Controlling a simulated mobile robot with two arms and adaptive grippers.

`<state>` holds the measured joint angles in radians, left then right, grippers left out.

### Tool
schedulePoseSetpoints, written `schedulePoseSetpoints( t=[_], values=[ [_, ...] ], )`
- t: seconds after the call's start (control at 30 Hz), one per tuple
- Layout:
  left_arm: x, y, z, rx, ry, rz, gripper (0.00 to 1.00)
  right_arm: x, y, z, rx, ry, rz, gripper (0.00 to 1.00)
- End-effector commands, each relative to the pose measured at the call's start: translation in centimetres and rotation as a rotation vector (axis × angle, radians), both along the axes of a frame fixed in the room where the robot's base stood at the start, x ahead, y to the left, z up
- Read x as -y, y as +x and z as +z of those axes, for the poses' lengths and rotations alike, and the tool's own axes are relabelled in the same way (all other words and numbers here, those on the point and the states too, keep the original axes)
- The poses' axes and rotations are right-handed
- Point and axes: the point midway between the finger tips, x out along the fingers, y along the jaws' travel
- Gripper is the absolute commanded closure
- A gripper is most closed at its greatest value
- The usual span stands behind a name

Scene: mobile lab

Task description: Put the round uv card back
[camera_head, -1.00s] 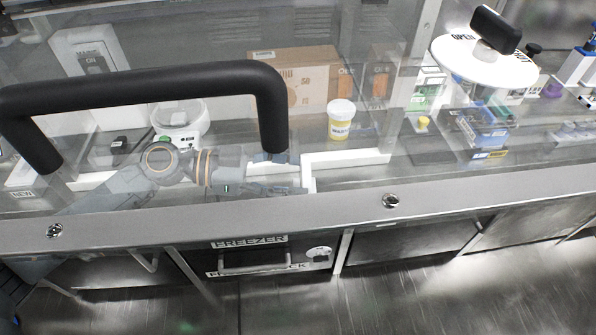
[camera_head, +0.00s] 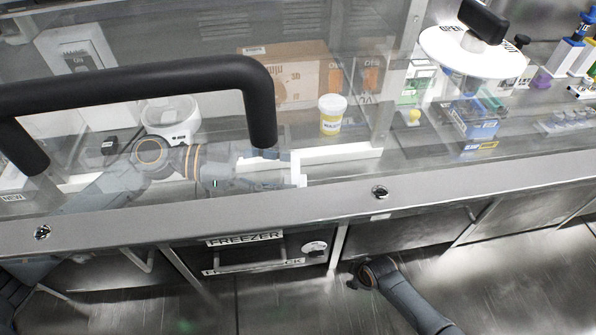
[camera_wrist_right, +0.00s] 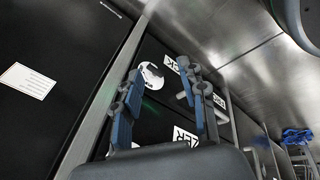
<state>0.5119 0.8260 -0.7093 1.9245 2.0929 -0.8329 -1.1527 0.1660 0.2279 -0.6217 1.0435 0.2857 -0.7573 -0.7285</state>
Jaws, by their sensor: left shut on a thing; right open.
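I cannot make out a round uv card for certain in either view. My left gripper (camera_head: 272,168) is behind the clear sash, low over the work surface. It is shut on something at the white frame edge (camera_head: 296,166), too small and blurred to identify. My right gripper (camera_head: 359,275) is outside, below the bench front and right of the freezer. In the right wrist view my right gripper (camera_wrist_right: 162,98) is open and empty, its fingers apart in front of the freezer door. A white round disc (camera_head: 314,247) is on the freezer front; it also shows in the right wrist view (camera_wrist_right: 151,75).
A black sash handle (camera_head: 140,85) crosses the upper left. A yellow-lidless waste tub (camera_head: 332,115), a cardboard box (camera_head: 300,75) and a white round device (camera_head: 172,120) stand inside. The freezer (camera_head: 255,255) is under the bench. The floor in front is clear.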

Motion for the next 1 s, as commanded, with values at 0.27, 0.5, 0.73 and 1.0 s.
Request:
schedulePoseSetpoints(
  t=[0.27,0.5,0.73,1.0],
  values=[
    [0.0,0.0,0.0,0.000,0.000,0.000,0.65,-5.6,8.8,13.9,0.105,-0.178,0.656,0.58],
    [0.0,0.0,0.0,0.000,0.000,0.000,0.65,-7.3,8.2,25.2,0.069,-0.464,1.384,0.58],
    [0.0,0.0,0.0,0.000,0.000,0.000,0.65,-5.0,5.1,31.2,-0.081,-0.680,1.881,0.58],
    [0.0,0.0,0.0,0.000,0.000,0.000,0.65,-7.8,4.6,40.3,0.009,-0.897,1.847,0.58]
  ],
)
